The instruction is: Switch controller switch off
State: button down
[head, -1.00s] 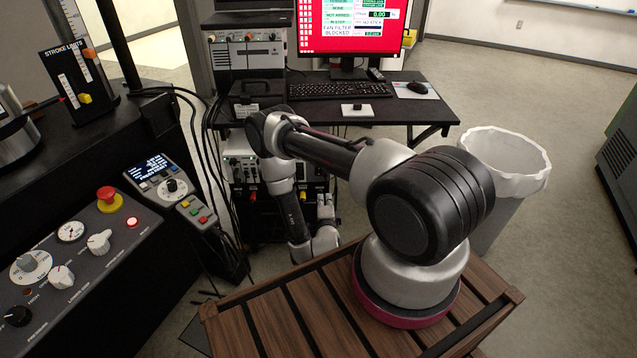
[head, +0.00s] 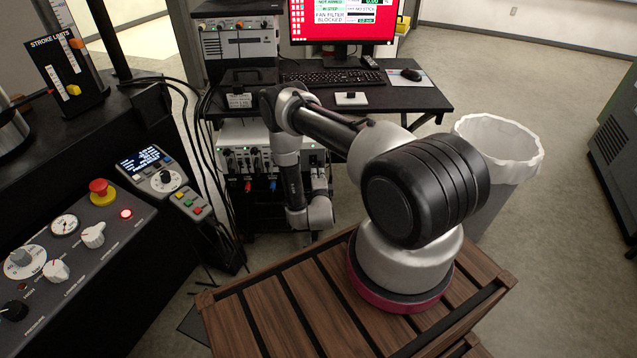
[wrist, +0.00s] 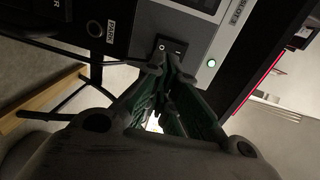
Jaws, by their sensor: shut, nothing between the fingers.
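A black rocker switch (wrist: 174,47) sits on a light grey panel in the wrist view, near the top middle. A lit green lamp (wrist: 211,63) is on the panel to its right. My gripper (wrist: 165,58) is shut and empty, its fingertips just below the switch and partly overlapping its lower edge in the picture. I cannot tell whether they touch it. In the head view, my arm reaches down in front of the equipment unit (head: 246,141) under the desk. I cannot make out the switch or the fingertips there.
The desk (head: 415,99) stands above the unit, with a monitor (head: 342,20) showing red. A white-lined bin (head: 497,140) is right of my arm. A control console (head: 75,265) stands at left. Cables (head: 203,150) hang left of the unit. Open floor lies at far right.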

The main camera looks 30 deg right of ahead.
aim_at(317, 162)
jog(key=shift+x, duration=2.55)
jog(key=shift+w+d+f, duration=0.1)
jog(key=shift+w+d, duration=0.05)
jog(key=shift+w, duration=0.05)
